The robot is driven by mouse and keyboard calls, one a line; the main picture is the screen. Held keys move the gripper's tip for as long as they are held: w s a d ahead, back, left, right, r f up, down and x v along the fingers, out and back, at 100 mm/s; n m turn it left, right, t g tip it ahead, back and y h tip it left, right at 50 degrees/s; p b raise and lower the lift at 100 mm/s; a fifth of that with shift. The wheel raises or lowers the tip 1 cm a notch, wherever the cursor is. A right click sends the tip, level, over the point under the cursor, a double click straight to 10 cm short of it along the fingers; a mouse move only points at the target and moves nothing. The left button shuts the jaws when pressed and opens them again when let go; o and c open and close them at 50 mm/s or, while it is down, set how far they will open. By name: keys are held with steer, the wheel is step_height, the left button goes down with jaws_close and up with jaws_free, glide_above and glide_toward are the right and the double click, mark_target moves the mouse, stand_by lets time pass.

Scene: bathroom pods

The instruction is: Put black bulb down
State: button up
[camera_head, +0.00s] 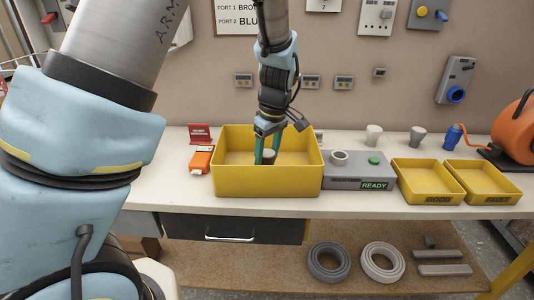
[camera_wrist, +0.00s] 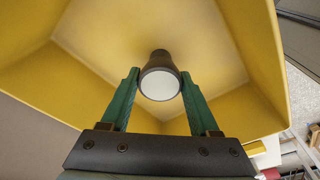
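The black bulb (camera_wrist: 159,83) has a dark body and a pale round face turned towards the wrist camera. It is between the two green fingers of my gripper (camera_wrist: 159,78), which appear to touch its sides. In the head view my gripper (camera_head: 267,150) points down into the large yellow bin (camera_head: 268,182), with the bulb (camera_head: 269,157) between its fingers, inside the bin walls. The front wall hides the bulb's lower end, so I cannot tell whether it touches the bin floor.
Right of the bin stands a grey tester (camera_head: 355,171) showing READY. Beyond it are two shallow yellow trays marked GOOD (camera_head: 437,199) and FAULT (camera_head: 497,199). Bulbs (camera_head: 373,135) stand behind the tester. An orange device (camera_head: 201,158) lies left of the bin.

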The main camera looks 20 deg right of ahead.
mark_target(272, 156)
steer(key=o, duration=0.4)
steer(key=shift+r, duration=0.1)
step_height(272, 156, up, 12)
steer(key=s+b, duration=0.1)
steer(key=shift+s+d, duration=0.3)
steer(key=shift+d, duration=0.1)
